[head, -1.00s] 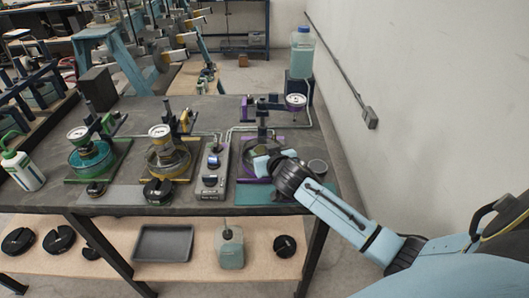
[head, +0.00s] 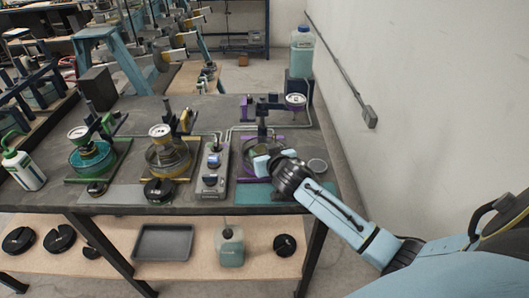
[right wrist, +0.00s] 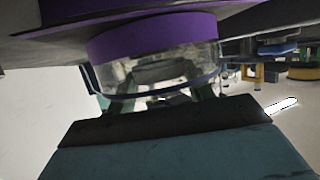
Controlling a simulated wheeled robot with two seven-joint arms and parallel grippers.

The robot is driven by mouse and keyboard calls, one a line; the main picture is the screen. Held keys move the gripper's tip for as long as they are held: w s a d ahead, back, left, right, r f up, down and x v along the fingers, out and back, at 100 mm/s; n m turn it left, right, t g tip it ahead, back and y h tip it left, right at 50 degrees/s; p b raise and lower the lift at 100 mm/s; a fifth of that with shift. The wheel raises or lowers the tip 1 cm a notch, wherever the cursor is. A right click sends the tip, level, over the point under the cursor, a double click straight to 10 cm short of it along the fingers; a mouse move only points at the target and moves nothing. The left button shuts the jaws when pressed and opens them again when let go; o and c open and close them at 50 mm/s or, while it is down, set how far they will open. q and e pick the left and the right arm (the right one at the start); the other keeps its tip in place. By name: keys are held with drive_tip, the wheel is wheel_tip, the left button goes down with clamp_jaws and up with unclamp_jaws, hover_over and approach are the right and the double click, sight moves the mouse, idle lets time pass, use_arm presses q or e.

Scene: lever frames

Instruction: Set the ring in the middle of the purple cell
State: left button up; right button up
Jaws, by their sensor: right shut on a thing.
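The purple cell (head: 250,152) stands in the purple lever frame at the right end of the table. In the right wrist view the scene is upside down, and the cell (right wrist: 155,42) shows its purple band and clear glass wall close up. My right gripper (head: 263,164) is at the cell, its pale blue fingertips over the cell's near right side. It is shut on the ring, which the fingers and the glass mostly hide. I cannot tell whether the ring touches the cell's floor or is centred. My left gripper is not in view.
A grey round disc (head: 317,166) lies right of my gripper. A control box (head: 212,165) stands left of the cell. Yellow (head: 168,158) and green (head: 92,157) cells stand farther left. The purple frame's lever and dial (head: 295,99) are behind. A wall bounds the right.

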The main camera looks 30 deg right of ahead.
drive_tip(key=shift+s+a+f, duration=0.1)
drive_tip(key=shift+s+f, duration=0.1)
drive_tip(key=shift+f, duration=0.25)
drive_tip(key=shift+s+a+f, duration=0.1)
drive_tip(key=shift+s+f, duration=0.05)
drive_tip(key=shift+f, duration=0.25)
drive_tip(key=o, duration=0.9)
drive_tip(key=shift+o, duration=0.6)
drive_tip(key=shift+s+a, duration=0.1)
drive_tip(key=shift+s, duration=0.15)
drive_tip(key=shift+o, duration=0.7)
drive_tip(key=v, duration=0.3)
drive_tip(key=r+v, duration=0.1)
drive_tip(key=v, duration=0.3)
drive_tip(key=p+v, duration=0.1)
drive_tip(key=v, duration=0.3)
drive_tip(key=shift+w+r, duration=0.15)
drive_tip(key=shift+r, duration=0.1)
drive_tip(key=shift+s+r, duration=0.5)
drive_tip(key=shift+s, duration=0.2)
